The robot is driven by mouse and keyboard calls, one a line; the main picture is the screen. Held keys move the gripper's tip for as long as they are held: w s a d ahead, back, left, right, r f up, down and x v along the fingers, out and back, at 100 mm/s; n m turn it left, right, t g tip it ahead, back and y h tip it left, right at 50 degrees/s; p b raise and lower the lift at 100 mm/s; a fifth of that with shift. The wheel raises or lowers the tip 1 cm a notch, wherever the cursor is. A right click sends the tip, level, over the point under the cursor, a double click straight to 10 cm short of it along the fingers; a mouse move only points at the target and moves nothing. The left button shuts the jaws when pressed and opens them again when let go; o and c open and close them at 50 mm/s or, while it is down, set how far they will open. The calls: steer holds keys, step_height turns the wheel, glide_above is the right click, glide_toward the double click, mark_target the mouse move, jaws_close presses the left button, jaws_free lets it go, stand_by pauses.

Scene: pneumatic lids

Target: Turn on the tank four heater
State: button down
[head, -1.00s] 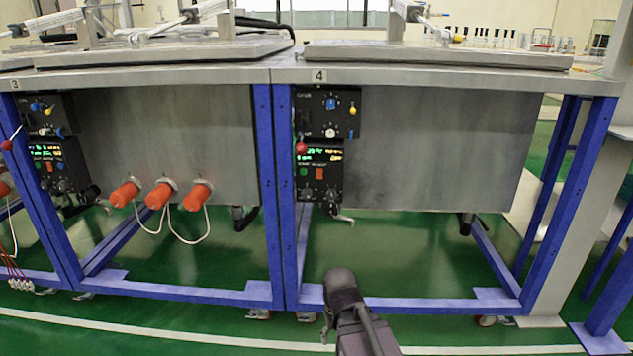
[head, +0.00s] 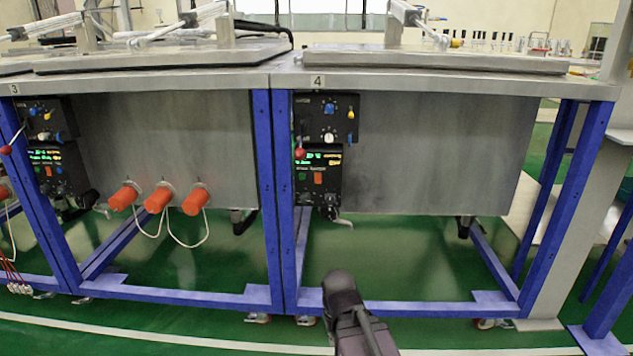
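The tank marked 4 (head: 430,150) has a plain grey metal front under a steel top. At its left is a black upper control box (head: 312,105) with a blue knob (head: 328,108), a yellow switch (head: 351,113) and a white knob (head: 329,136). Below it is a black lower box (head: 333,187) with a lit green and yellow display (head: 318,158), a small green button (head: 303,177) and an orange-red switch (head: 318,177). Their settings are too small to read. My dark arm (head: 350,320) rises from the bottom, below and apart from the boxes. Its fingers cannot be made out.
A red ball knob (head: 299,153) stands in front of the lower box's left edge. Blue frame legs (head: 262,190) flank the panel. Tank three's panel (head: 58,170) and orange plugs (head: 158,199) are left. Green floor (head: 400,262) is open under tank four.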

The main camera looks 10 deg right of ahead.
step_height(320, 180, up, 19)
steer(key=p, duration=1.9)
steer(key=shift+r, duration=0.2)
